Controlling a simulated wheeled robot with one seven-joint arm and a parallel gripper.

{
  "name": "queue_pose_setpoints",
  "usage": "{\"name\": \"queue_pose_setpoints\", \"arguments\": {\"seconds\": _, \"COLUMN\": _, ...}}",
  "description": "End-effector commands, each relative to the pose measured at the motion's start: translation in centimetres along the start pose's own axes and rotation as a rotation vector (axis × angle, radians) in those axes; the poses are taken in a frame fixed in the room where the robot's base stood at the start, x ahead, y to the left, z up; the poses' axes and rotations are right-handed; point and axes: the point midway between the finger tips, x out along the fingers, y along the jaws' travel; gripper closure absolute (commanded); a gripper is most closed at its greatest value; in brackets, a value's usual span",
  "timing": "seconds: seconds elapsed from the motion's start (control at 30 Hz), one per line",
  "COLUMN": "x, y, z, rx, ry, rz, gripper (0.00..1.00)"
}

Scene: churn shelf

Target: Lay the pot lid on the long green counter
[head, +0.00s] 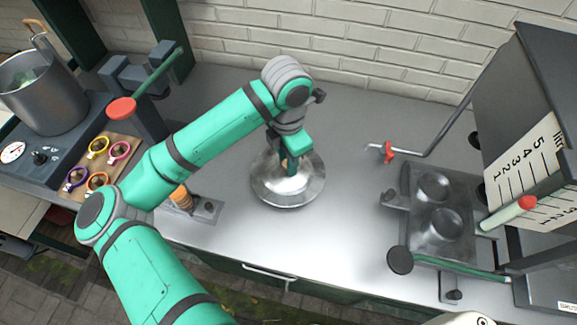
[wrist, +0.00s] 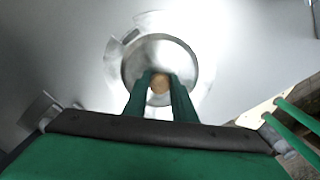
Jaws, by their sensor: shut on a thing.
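The pot lid (head: 273,188) is a round, shiny metal lid over the middle of the long counter (head: 330,240). The counter has a grey top and a green front. My gripper (head: 290,165) is above the lid with its fingers pointing down. In the wrist view, the green fingers (wrist: 160,88) are shut on the lid's tan round knob, and the metal lid (wrist: 135,62) spreads around them. The lid looks level and close to the counter top. I cannot tell whether it touches.
A steel pot (head: 45,100) stands at the far left by a board with coloured rings (head: 98,180). A small holder (head: 207,210) sits left of the lid. A red-handled tap (head: 388,152) and a dark machine (head: 440,215) are at the right. Counter space in front of the lid is clear.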

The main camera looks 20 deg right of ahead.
Motion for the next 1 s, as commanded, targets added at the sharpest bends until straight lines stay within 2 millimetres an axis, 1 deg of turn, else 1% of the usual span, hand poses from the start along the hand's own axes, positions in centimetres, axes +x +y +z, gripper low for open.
{"name": "queue_pose_setpoints", "arguments": {"seconds": 0.13, "x": 1.0, "y": 0.2, "z": 0.7, "rx": -0.002, "ry": 0.0, "rz": -0.003, "gripper": 1.0}}
{"name": "queue_pose_setpoints", "arguments": {"seconds": 0.3, "x": 3.4, "y": 0.3, "z": 0.5, "rx": -0.006, "ry": 0.0, "rz": -0.004, "gripper": 1.0}}
{"name": "queue_pose_setpoints", "arguments": {"seconds": 0.37, "x": 3.9, "y": 0.4, "z": 0.5, "rx": -0.006, "ry": 0.001, "rz": -0.002, "gripper": 1.0}}
{"name": "queue_pose_setpoints", "arguments": {"seconds": 0.73, "x": 4.2, "y": 0.4, "z": 0.4, "rx": -0.006, "ry": 0.001, "rz": 0.0, "gripper": 1.0}}
{"name": "queue_pose_setpoints", "arguments": {"seconds": 0.77, "x": 4.2, "y": 0.4, "z": 0.4, "rx": -0.005, "ry": 0.001, "rz": -0.001, "gripper": 0.69}}
{"name": "queue_pose_setpoints", "arguments": {"seconds": 0.8, "x": 4.2, "y": 0.4, "z": 0.5, "rx": -0.005, "ry": 0.001, "rz": -0.001, "gripper": 0.59}}
{"name": "queue_pose_setpoints", "arguments": {"seconds": 0.83, "x": 4.2, "y": 0.4, "z": 0.5, "rx": -0.005, "ry": 0.001, "rz": -0.001, "gripper": 0.57}}
{"name": "queue_pose_setpoints", "arguments": {"seconds": 1.0, "x": 4.2, "y": 0.3, "z": 0.5, "rx": -0.004, "ry": 0.001, "rz": -0.001, "gripper": 0.57}}
